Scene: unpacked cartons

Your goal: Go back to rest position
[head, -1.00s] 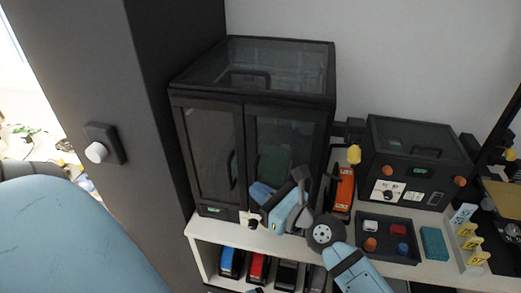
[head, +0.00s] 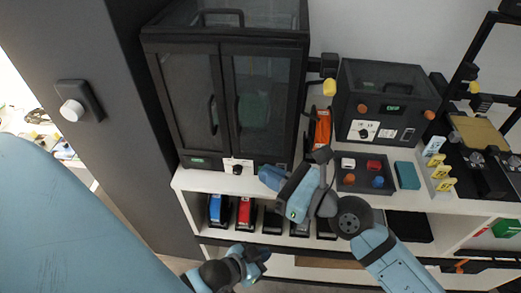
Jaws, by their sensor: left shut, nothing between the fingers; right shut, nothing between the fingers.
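My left gripper (head: 262,257) is low in the head view, below the front of the shelf. Its dark and blue wrist comes in from the bottom edge, and it holds nothing. My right gripper (head: 270,178) is in front of the black cabinet's lower right corner, near the white-plated knob (head: 238,168). It is shut and empty, partly hidden by its own wrist. My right arm comes in from the bottom right.
The black cabinet (head: 227,40) has both glass doors shut. A dark box oven (head: 388,118) and a tray (head: 348,186) of coloured pieces stand right of it. Several coloured items fill the lower shelf (head: 185,183). A dark pillar (head: 125,130) stands left.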

